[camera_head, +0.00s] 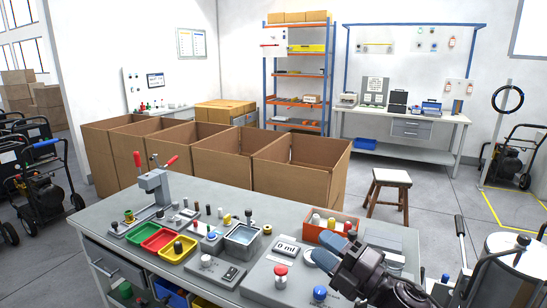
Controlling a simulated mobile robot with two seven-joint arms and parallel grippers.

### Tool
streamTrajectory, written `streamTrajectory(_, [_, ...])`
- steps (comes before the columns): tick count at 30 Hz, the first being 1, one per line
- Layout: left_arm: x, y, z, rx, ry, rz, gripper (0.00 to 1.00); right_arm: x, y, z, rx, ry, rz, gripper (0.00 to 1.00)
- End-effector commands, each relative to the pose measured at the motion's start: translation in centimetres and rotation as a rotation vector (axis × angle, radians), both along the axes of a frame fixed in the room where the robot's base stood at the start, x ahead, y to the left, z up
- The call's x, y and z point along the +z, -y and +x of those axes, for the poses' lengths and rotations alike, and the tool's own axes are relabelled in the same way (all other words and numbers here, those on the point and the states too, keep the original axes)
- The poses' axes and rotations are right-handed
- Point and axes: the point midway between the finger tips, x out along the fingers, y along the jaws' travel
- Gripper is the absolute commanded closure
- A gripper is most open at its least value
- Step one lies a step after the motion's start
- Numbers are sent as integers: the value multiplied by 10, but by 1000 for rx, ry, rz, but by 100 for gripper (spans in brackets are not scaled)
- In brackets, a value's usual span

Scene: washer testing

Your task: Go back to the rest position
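My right gripper (325,249) comes in from the lower right over the front right part of the workbench (225,186). Its two blue-grey fingers are apart, and I see nothing held between them. It hangs above a grey device with a display reading "0 ml" (287,248), close to a red-topped button (281,271) and a blue knob (320,292). The gripper's body hides part of the bench's right end. My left gripper is not in view.
Green, red and yellow trays (158,239), a water basin (242,234), a lever press (155,185) and an orange bin (333,222) crowd the bench. Open cardboard boxes (300,172) stand behind it. A stool (390,178) stands on the floor at right.

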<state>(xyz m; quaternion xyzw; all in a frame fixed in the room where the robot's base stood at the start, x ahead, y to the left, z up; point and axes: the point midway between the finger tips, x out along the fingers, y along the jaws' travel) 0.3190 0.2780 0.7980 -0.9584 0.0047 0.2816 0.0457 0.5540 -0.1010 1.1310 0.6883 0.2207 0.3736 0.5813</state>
Motion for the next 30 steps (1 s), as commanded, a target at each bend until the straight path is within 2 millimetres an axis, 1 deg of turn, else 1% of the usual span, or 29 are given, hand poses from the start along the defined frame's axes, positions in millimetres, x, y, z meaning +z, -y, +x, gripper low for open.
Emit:
streamTrajectory(1, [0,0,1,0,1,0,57,-16,14,3,-66,-127,111,61])
streamTrajectory(2, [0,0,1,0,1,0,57,-25,22,5,-103,-197,172,61])
streamTrajectory(3, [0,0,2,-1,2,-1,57,-39,33,6,-151,-289,249,61])
streamTrajectory(5, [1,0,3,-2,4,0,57,-61,50,5,-221,-419,359,61])
streamTrajectory(6, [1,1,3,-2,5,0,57,-77,61,2,-265,-502,426,61])
streamTrajectory(8, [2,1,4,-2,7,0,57,-102,76,-5,-328,-619,522,61])
streamTrajectory(9, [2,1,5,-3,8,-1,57,-119,86,-11,-368,-691,582,61])
streamTrajectory(11, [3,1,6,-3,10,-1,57,-145,99,-23,-427,-792,665,61])
streamTrajectory(12, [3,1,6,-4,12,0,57,-161,107,-33,-464,-853,719,61])
streamTrajectory(14, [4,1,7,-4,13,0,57,-186,119,-49,-516,-935,791,61])
streamTrajectory(15, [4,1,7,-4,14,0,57,-201,126,-61,-549,-983,834,61])
streamTrajectory(17, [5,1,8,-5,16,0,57,-223,136,-80,-597,-1043,898,61])
streamTrajectory(18, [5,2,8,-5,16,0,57,-236,142,-94,-627,-1075,936,61])
streamTrajectory(20, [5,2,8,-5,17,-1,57,-255,151,-116,-674,-1115,985,61])
streamTrajectory(21, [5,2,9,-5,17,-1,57,-267,157,-131,-709,-1136,1011,61])
streamTrajectory(23, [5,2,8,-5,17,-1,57,-283,165,-153,-760,-1164,1039,61])
streamTrajectory(24, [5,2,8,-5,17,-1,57,-292,169,-167,-790,-1181,1054,61])
streamTrajectory(27, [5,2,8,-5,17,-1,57,-311,173,-197,-848,-1221,1079,61])
streamTrajectory(30, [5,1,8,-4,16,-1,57,-322,173,-217,-881,-1249,1087,61])
